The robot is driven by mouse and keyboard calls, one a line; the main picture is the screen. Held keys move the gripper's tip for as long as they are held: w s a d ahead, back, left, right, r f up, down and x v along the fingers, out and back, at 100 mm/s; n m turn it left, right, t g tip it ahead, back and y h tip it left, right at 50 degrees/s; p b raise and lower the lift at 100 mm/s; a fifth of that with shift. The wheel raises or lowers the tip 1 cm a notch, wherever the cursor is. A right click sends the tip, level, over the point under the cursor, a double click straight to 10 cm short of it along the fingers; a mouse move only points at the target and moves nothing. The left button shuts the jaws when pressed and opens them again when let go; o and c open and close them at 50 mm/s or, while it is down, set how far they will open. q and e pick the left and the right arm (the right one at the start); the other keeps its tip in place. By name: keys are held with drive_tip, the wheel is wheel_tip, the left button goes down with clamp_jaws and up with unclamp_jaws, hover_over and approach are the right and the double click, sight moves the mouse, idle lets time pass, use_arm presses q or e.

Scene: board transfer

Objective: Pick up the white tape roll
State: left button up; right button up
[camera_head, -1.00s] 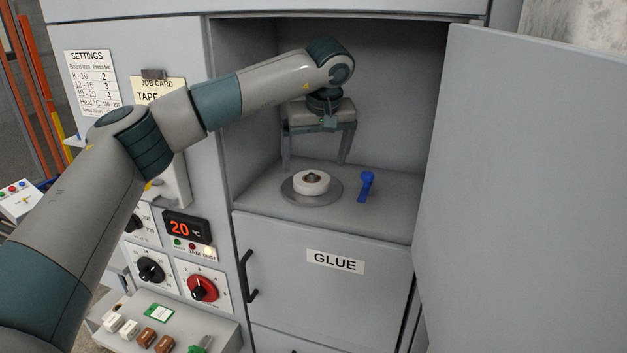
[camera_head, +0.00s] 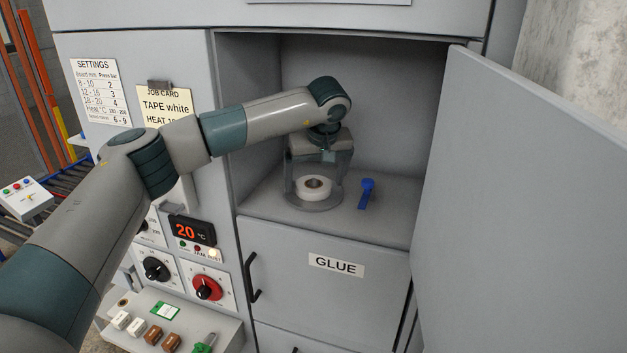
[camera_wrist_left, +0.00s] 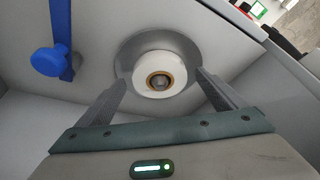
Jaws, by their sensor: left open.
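The white tape roll (camera_head: 314,187) lies flat on a round grey metal plate (camera_head: 318,206) inside the open cabinet compartment. It also shows in the left wrist view (camera_wrist_left: 144,75), with a brown core around a central peg. My left gripper (camera_head: 314,190) is open and points down over the roll. Its fingers stand on either side of the roll in the head view. In the left wrist view the gripper (camera_wrist_left: 160,82) has its fingertips at the roll's left and right, apart from each other. Whether they touch the roll is hard to tell. My right gripper is not in view.
A blue handle-like part (camera_head: 366,193) stands right of the plate on the compartment floor. The open cabinet door (camera_head: 530,200) is on the right. The compartment's side wall (camera_head: 250,120) is close on the left.

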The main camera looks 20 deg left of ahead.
use_arm(q)
drive_tip(key=shift+w+a+f, duration=0.1)
drive_tip(key=shift+w+f, duration=0.1)
drive_tip(key=shift+f, duration=0.25)
drive_tip(key=c, duration=1.2)
drive_tip(key=shift+r, duration=0.1)
